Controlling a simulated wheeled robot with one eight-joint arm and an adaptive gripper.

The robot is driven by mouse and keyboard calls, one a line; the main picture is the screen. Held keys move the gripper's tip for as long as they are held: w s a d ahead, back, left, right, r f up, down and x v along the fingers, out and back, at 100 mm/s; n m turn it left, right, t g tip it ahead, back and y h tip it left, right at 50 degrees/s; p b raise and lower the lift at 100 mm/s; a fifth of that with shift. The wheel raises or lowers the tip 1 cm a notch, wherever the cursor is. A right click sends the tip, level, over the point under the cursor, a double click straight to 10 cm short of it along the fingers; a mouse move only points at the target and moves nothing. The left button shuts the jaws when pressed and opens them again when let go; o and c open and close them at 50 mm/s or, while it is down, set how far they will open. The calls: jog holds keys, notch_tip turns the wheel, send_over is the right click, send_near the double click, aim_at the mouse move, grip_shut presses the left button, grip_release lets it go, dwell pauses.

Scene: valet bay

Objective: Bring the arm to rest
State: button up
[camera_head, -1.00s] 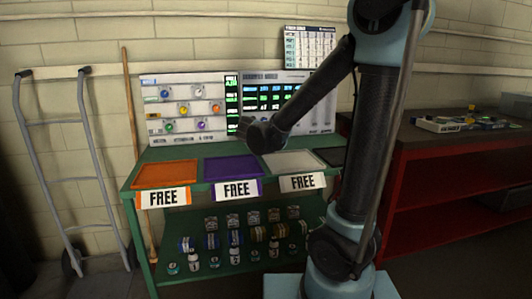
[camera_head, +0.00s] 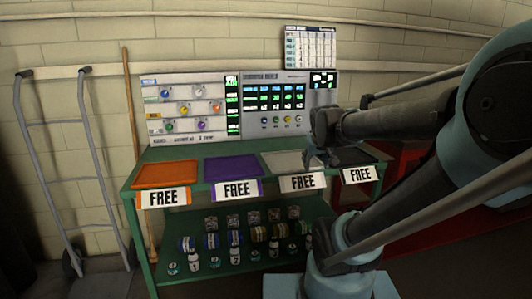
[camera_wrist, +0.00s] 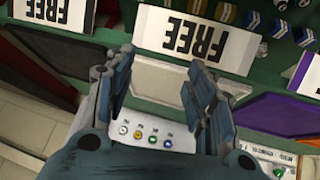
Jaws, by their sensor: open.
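My arm reaches in from the right in the head view and bends across toward the green bench (camera_head: 142,178). My gripper (camera_head: 318,158) hangs at its end, above the grey tray (camera_head: 283,160) and the black tray (camera_head: 372,153). In the wrist view my gripper (camera_wrist: 160,66) shows two fingers spread apart with nothing between them. Past the fingers lie the grey tray (camera_wrist: 165,84) and a FREE label (camera_wrist: 198,36). I cannot tell the exact height above the bench.
An orange tray (camera_head: 166,174) and a purple tray (camera_head: 232,167) lie on the bench, each with a FREE label. A control panel (camera_head: 275,95) stands behind. Bottles and rolls fill the lower shelf. A hand truck (camera_head: 68,160) leans left; a red workbench (camera_head: 425,225) is partly hidden right.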

jog(key=s+f+g, duration=0.2)
jog(key=s+f, duration=0.3)
jog(key=s, duration=0.4)
jog(key=s+f+m+g, duration=0.1)
jog(key=s+f+g, duration=0.2)
jog(key=s+f, duration=0.3)
jog(key=s, duration=0.3)
jog(key=shift+s+d+f+y, duration=0.2)
jog(key=shift+d+f+y, duration=0.05)
jog(key=shift+d+y, duration=0.15)
